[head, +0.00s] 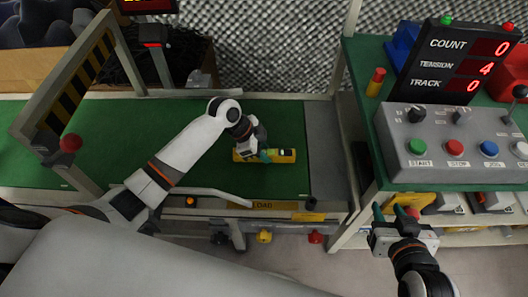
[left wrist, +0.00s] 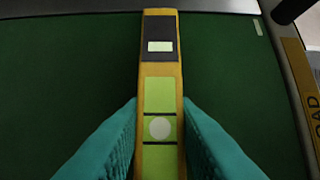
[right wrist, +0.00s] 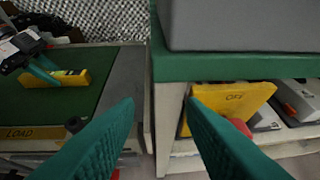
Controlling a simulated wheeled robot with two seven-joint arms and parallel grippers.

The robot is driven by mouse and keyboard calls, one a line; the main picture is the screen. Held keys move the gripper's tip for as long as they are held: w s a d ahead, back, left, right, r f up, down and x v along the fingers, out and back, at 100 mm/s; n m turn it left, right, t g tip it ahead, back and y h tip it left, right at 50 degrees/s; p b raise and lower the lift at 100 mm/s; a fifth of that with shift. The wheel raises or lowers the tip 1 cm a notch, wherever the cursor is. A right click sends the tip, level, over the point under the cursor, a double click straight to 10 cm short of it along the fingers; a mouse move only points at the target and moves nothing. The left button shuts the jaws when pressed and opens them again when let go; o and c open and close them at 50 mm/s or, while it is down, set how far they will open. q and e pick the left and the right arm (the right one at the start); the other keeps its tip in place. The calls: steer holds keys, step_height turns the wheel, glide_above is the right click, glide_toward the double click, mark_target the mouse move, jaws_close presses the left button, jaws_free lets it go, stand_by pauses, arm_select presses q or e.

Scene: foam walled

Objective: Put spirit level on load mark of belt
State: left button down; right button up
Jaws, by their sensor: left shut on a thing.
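The yellow spirit level (head: 286,156) has light-green windows and a dark panel. My left gripper (head: 264,155) is shut on it, with a teal finger on each side in the left wrist view (left wrist: 160,120). The level lies lengthwise along the green belt (head: 225,175), at or just above its surface; I cannot tell if it touches. A yellow LOAD label (head: 275,205) is on the belt's near frame, close by the level. A small pale mark (left wrist: 257,27) shows near the belt's edge. My right gripper (head: 396,212) is open and empty, in front of the control bench.
The control bench (head: 358,75) stands to the right with buttons, a lever and a display reading COUNT 0, TENSION 4, TRACK 0. A striped gate (head: 80,75) spans the belt at left.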

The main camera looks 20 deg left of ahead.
arm_select(q)
steer(key=c, duration=1.2)
jaws_free()
steer(key=shift+o, duration=0.2)
steer(key=shift+a+r, duration=0.1)
steer(key=shift+r, duration=0.05)
steer(key=p+v, duration=0.2)
steer(key=v, duration=0.3)
steer(key=shift+a+r, duration=0.1)
steer(key=shift+r, duration=0.15)
steer(key=p+v, duration=0.1)
steer(key=v, duration=0.4)
steer(key=shift+s+a+r+p, duration=0.2)
steer(key=shift+a+r+p, duration=0.1)
steer(key=shift+r, duration=0.2)
arm_select(e)
steer(key=s+d+f+g+h, duration=0.1)
steer(key=s+d+f+g, duration=0.1)
steer(key=s+g, duration=0.2)
steer(key=s+d+f+g+h, duration=0.1)
steer(key=s+d+f+g, duration=0.1)
steer(key=s, duration=0.5)
steer(key=shift+s+f+g, duration=0.3)
steer(key=shift+f+g, duration=0.25)
steer(key=shift+g, duration=0.55)
steer(key=shift+s, duration=0.1)
